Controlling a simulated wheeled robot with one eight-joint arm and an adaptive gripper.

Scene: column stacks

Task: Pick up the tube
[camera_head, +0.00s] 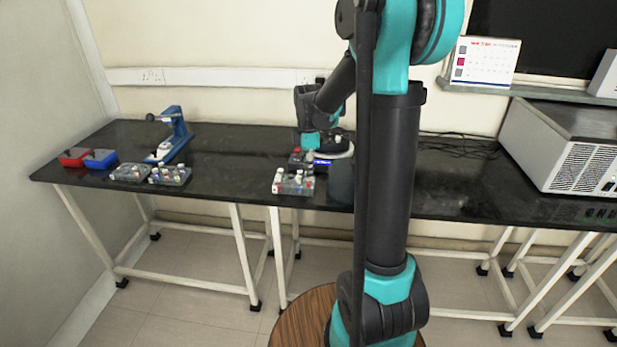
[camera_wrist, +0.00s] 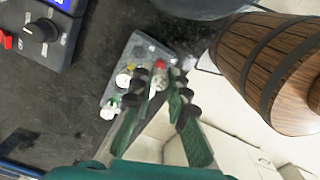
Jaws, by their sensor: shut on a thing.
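In the wrist view, my gripper (camera_wrist: 159,88) has its two green fingers on either side of a small pale tube with a red cap (camera_wrist: 160,66), and is shut on it. The tube is over or in a grey rack (camera_wrist: 140,48); I cannot tell whether its lower end is clear of the rack. White-capped and green-marked tubes (camera_wrist: 123,79) stand beside it. In the head view, the rack (camera_head: 293,188) sits at the table's front edge below my arm, and my fingers are not clearly visible.
A device with a black knob (camera_wrist: 41,31) stands close to the rack on the dark table (camera_head: 240,150). Two more tube racks (camera_head: 170,177), a blue stand (camera_head: 178,140), and red and blue boxes (camera_head: 100,158) are at left. A wooden barrel (camera_wrist: 240,45) stands off the table edge.

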